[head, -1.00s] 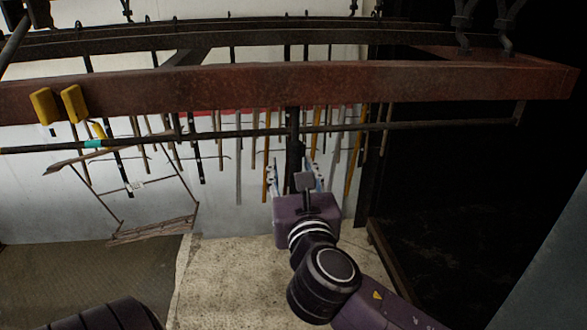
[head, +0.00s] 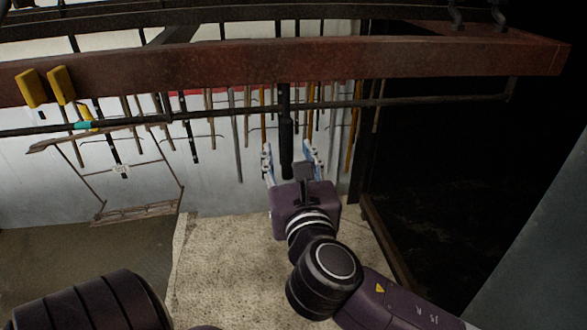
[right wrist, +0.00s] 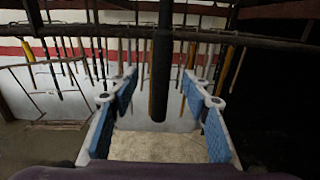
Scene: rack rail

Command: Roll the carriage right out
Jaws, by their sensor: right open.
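A dark upright bar with a thicker lower grip (head: 286,130) hangs below the rust-red beam (head: 200,74). I cannot tell for sure whether this bar belongs to the carriage; the carriage itself is not clear in these views. My right gripper (head: 290,154) is open, with one blue-and-white finger on each side of the grip's lower end. In the right wrist view the grip (right wrist: 161,65) hangs in the middle between the open fingers (right wrist: 160,88), with a gap on both sides. My left gripper is out of view.
A thin dark rail (head: 420,100) runs below the beam. Two yellow blocks (head: 45,86) sit on the beam at the left, near a hanging wire frame (head: 140,211). Several long-handled tools hang along the pale wall behind. A dark open space lies to the right.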

